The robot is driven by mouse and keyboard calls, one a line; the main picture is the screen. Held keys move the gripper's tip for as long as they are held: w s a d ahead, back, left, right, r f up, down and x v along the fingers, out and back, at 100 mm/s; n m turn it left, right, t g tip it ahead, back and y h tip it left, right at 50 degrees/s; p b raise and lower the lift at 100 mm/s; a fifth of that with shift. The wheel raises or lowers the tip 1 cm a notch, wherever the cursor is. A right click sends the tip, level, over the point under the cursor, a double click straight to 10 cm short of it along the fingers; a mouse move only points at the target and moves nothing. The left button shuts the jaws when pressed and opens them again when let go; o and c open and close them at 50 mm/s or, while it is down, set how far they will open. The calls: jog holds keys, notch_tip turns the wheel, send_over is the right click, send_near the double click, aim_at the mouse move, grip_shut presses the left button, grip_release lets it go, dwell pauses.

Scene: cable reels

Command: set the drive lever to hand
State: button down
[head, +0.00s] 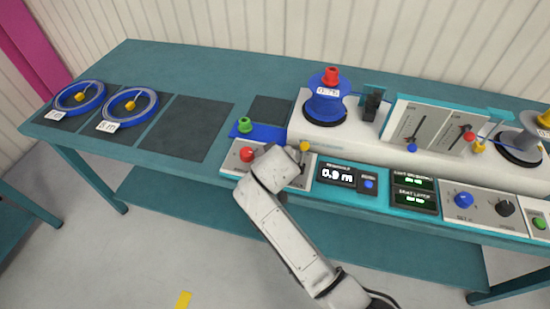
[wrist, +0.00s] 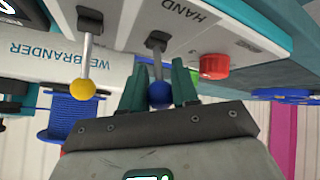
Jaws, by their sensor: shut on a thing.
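The drive lever, with a blue ball knob (wrist: 159,95), comes out of a dark slot in a pale panel (wrist: 215,30) marked HAND in the wrist view. My gripper (wrist: 159,76) has its two teal fingers on either side of this knob and is shut on it. The HAND lettering is beside the slot. The lever's other position label is not readable. In the head view my arm covers the blue knob and the gripper.
A yellow-knobbed lever (wrist: 82,90) stands close on one side, also in the head view (head: 304,146). A red button (wrist: 214,66) is close on the other side. A display (head: 337,175) reads 0.9 m. Two blue cable rings (head: 80,96) lie on dark mats at left.

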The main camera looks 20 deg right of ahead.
jog(key=shift+s+f, duration=0.15)
jog(key=shift+f, duration=0.1)
jog(key=c, duration=0.9)
grip_release()
jog(key=shift+r, duration=0.1)
jog(key=shift+r, duration=0.1)
jog(key=v, duration=1)
jog(key=shift+s+a+r, duration=0.1)
jog(key=shift+s+a, duration=0.05)
jog(key=shift+s, duration=0.15)
jog(key=s+d+f+g+y, duration=0.1)
jog(key=s+d+f, duration=0.3)
jog(key=s, duration=0.6)
jog(key=s+d+f+g, duration=0.3)
jog(key=s+f+g, duration=0.1)
jog(key=s, duration=0.7)
jog(key=s+d+f+g+y, duration=0.1)
jog(key=s+d+f, duration=0.3)
jog(key=s, duration=0.6)
jog(key=shift+s+d+f+m+g+y, duration=0.3)
jog(key=shift+f+g, duration=0.2)
jog(key=shift+g, duration=0.2)
